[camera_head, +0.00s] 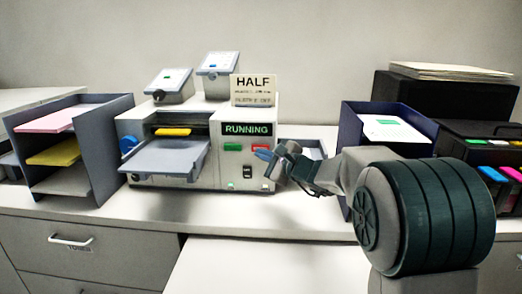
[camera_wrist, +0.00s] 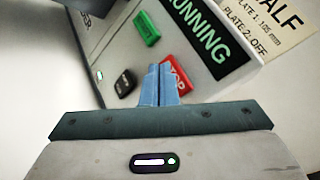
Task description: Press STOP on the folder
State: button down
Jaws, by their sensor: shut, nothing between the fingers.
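The folder (camera_head: 202,168) is a white machine in the middle of the counter. Its dark display (camera_head: 247,129) reads RUNNING in green. Below the display sit a green button (camera_head: 232,147) and the red STOP button (camera_head: 260,147). In the wrist view the red STOP button (camera_wrist: 181,78) is partly covered by my blue fingertips, and its lettering is only partly readable. My gripper (camera_wrist: 160,68) is shut and empty, its tips at the left side of the red button. In the head view my gripper (camera_head: 264,155) is just below that button. I cannot tell whether the tips touch it.
A black switch (camera_wrist: 125,83) lies left of the fingertips, below the green button (camera_wrist: 146,28). A HALF sign (camera_head: 253,90) stands on the folder. A paper rack (camera_head: 100,165) stands left, a dark blue tray (camera_head: 352,118) right. The counter front (camera_head: 230,215) is clear.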

jog(key=shift+w, duration=0.3)
jog(key=shift+w, duration=0.45)
dwell(0.6)
jog(key=shift+b, duration=0.3)
jog(key=shift+s+f+b, duration=0.1)
jog(key=shift+s+b, duration=0.6)
jog(key=shift+s, duration=0.2)
jog(key=shift+s+b, duration=1.6)
jog(key=shift+s, duration=0.9)
